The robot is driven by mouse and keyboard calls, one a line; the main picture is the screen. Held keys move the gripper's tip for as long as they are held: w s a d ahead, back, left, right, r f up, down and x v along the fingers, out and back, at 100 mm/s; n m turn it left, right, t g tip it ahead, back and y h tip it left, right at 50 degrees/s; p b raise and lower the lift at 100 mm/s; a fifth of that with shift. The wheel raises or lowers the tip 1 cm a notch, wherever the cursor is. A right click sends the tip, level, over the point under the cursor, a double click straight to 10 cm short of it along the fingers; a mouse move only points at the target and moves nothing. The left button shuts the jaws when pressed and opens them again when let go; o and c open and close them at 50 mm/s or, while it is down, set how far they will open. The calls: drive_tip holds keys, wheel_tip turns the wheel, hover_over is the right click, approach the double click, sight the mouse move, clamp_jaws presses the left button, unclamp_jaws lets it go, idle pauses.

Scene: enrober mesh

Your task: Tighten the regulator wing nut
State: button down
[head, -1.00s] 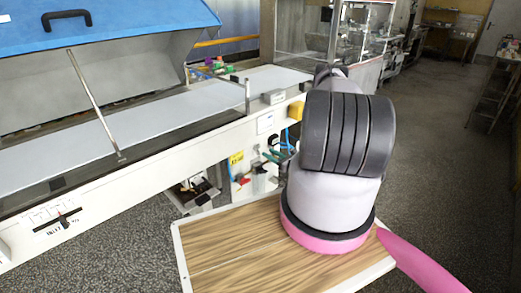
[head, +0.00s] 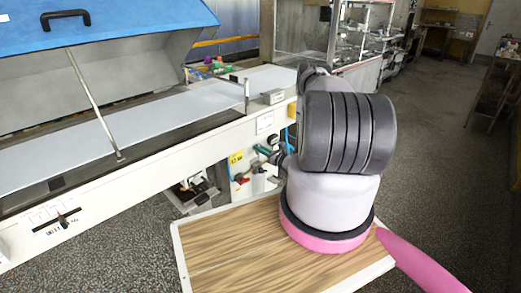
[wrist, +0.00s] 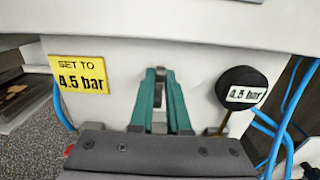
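My gripper (wrist: 160,75) is in front of the white machine panel, its two teal fingers pointing at it with a narrow gap between them. A small grey part, seemingly the regulator wing nut (wrist: 160,88), shows between the fingertips, mostly hidden by them. I cannot tell whether the fingers press on it. A round black gauge (wrist: 240,78) with a "4.5 bar" tag is just right of the fingers. A yellow "SET TO 4.5 bar" label (wrist: 80,75) is to the left. In the head view my gripper (head: 266,151) is small at the machine's side.
Blue hoses (wrist: 285,125) run beside the gauge at the right. The machine's pale edge (wrist: 160,25) overhangs the panel. The conveyor (head: 110,150) with a raised blue cover (head: 130,25) lies at left. Open floor (head: 440,150) is at right.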

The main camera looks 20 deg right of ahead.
drive_tip(key=shift+m, duration=0.4)
drive_tip(key=m, duration=0.5)
drive_tip(key=d+f+m, duration=0.1)
drive_tip(key=m, duration=1)
drive_tip(key=shift+w+d+f+m, duration=0.2)
drive_tip(key=shift+d+f+m, duration=0.05)
drive_tip(key=shift+f+m, duration=0.15)
idle(0.4)
drive_tip(key=c, duration=0.9)
unclamp_jaws()
